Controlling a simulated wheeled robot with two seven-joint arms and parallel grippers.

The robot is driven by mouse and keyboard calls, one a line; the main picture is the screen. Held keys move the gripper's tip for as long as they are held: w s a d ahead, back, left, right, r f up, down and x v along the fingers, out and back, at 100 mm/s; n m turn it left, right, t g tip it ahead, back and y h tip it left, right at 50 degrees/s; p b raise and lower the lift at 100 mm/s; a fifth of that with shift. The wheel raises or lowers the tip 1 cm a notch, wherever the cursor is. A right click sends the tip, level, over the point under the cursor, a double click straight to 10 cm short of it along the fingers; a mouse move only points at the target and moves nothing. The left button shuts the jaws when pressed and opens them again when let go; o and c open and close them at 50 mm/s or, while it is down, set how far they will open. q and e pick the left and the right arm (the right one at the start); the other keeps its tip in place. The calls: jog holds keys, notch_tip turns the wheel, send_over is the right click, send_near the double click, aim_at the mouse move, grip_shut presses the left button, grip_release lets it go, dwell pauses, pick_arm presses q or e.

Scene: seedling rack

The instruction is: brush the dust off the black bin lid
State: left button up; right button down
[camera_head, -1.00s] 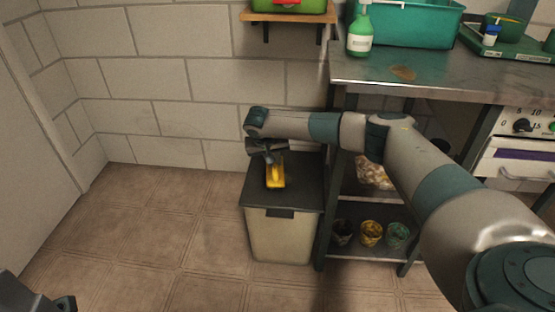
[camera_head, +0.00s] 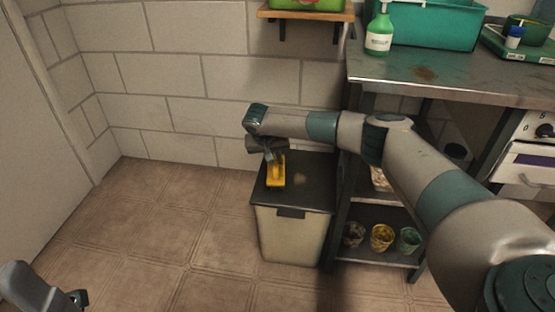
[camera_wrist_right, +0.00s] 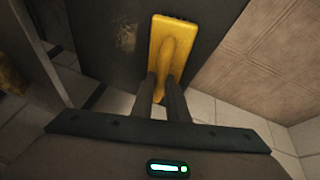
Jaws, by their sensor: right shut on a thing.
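The black bin lid (camera_head: 312,195) covers a pale bin (camera_head: 290,238) on the floor; in the right wrist view the lid (camera_wrist_right: 95,35) is the dark surface. A light dusty patch (camera_head: 300,180) shows on the lid right of the brush, and a faint smudge (camera_wrist_right: 125,38) shows in the wrist view. My right gripper (camera_head: 270,156) is shut on a yellow brush (camera_head: 276,175), held over the lid's left part. Part of my left gripper (camera_head: 76,298) shows at the bottom left, away from the bin.
A steel table (camera_head: 450,78) with a lower shelf holding several small pots (camera_head: 382,237) stands close to the bin's right. A green spray bottle (camera_head: 379,35) is on the table. A wooden wall shelf (camera_head: 305,14) is above. The floor left of the bin is clear.

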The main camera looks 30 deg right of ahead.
jog(key=shift+s+a+f, duration=0.2)
jog(key=shift+f, duration=0.15)
jog(key=shift+w+r+p, duration=0.15)
jog(key=shift+r+p, duration=0.85)
jog(key=shift+r, duration=0.15)
jog(key=shift+d+r+p, duration=0.15)
jog(key=shift+r+p, duration=1.1)
jog(key=shift+r, duration=0.75)
